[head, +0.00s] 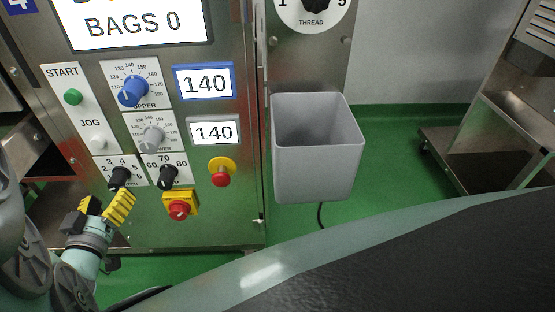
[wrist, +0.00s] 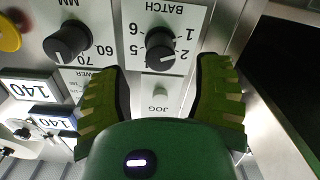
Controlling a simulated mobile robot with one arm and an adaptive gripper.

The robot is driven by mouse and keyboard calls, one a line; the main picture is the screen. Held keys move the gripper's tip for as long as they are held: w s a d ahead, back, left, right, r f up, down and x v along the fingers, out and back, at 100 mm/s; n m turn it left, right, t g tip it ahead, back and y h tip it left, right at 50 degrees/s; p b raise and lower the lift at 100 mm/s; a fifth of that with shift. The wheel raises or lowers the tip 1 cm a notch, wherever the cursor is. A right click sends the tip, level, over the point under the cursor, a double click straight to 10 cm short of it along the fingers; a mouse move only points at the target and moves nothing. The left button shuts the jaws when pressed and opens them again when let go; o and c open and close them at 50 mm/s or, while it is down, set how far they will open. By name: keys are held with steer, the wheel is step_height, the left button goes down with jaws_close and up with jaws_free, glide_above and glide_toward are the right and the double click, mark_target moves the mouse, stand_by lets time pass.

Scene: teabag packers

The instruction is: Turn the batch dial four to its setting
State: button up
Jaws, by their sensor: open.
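The batch dial (head: 119,177) is a black knob on a white plate with numbers around it, at the lower left of the steel machine panel. In the wrist view the batch dial (wrist: 161,48) is upside down, under the word BATCH. I cannot tell surely which number its pointer marks. My gripper (head: 107,197) has yellow ribbed fingers and is just below the dial in the head view. In the wrist view my gripper (wrist: 157,70) is open, its fingers spread to either side below the dial, apart from it and with nothing between them.
A second black dial, marked MM (wrist: 68,42), sits beside the batch dial. The white jog button (head: 98,142), green start button (head: 73,97), blue upper dial (head: 133,91) and red stop button (head: 179,209) are close by. A grey bin (head: 315,175) hangs to the right.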

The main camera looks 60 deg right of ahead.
mark_target(114, 187)
steer(key=b+x, duration=0.1)
steer(key=x, duration=0.3)
steer(key=shift+w+d, duration=0.1)
steer(key=shift+o, duration=0.2)
jaws_close()
stand_by(0.4)
